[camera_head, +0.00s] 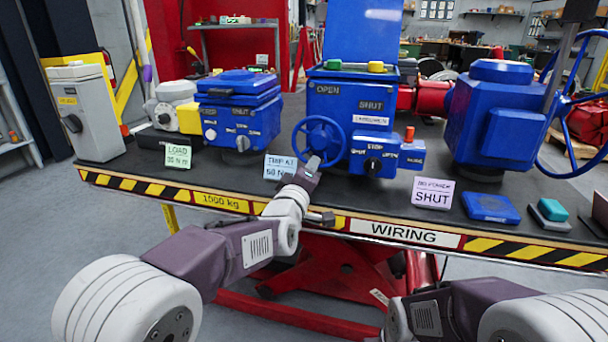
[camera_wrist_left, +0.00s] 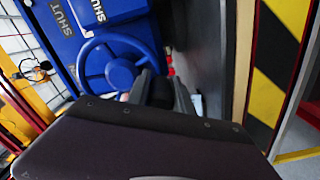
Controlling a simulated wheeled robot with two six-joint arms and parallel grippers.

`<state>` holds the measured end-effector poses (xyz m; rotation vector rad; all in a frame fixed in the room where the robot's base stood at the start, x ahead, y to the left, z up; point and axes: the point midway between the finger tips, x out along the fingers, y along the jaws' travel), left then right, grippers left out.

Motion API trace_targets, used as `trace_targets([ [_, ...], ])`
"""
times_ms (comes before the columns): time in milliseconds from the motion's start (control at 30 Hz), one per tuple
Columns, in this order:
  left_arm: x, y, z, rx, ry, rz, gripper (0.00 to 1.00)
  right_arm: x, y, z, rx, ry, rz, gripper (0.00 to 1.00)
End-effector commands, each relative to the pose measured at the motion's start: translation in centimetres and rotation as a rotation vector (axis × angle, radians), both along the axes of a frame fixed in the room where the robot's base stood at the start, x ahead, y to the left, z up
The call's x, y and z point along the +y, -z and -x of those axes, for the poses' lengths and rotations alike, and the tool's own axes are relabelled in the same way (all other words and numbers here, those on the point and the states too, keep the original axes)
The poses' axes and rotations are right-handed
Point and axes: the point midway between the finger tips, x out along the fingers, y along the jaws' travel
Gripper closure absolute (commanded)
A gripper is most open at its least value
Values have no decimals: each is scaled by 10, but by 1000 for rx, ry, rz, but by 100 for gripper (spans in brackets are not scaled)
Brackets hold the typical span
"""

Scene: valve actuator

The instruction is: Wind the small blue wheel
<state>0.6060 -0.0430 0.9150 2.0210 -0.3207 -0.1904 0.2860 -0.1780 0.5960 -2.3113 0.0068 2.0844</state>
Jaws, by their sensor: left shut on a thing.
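The small blue wheel (camera_head: 325,137) is a spoked handwheel on the front of the middle blue actuator (camera_head: 352,105), which carries the words OPEN and SHUT. The fingertips are partly hidden there. My right arm shows at the bottom right of the head view, but its gripper is not visible.
The bench (camera_head: 375,205) has a striped front edge. A larger blue actuator (camera_head: 495,115) with a big blue wheel (camera_head: 567,120) stands at right, a smaller blue unit (camera_head: 238,115) at left. Cards marked TORQUE-like text (camera_head: 279,166) and SHUT (camera_head: 433,194) stand near the front edge.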

Motion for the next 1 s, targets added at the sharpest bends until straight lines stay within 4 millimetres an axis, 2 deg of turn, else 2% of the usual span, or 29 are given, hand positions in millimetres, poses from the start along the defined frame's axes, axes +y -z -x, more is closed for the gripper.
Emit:
trace_targets([
  [33, -4, 11, 2, 26, 6, 20, 100, 0, 6, 0, 0, 0, 0, 100],
  [400, -14, 10, 5, 76, 7, 173, 100, 0, 16, 0, 0, 0, 0, 100],
  [1000, -17, 8, 6, 85, 7, 203, 100, 0, 17, 0, 0, 0, 0, 100],
])
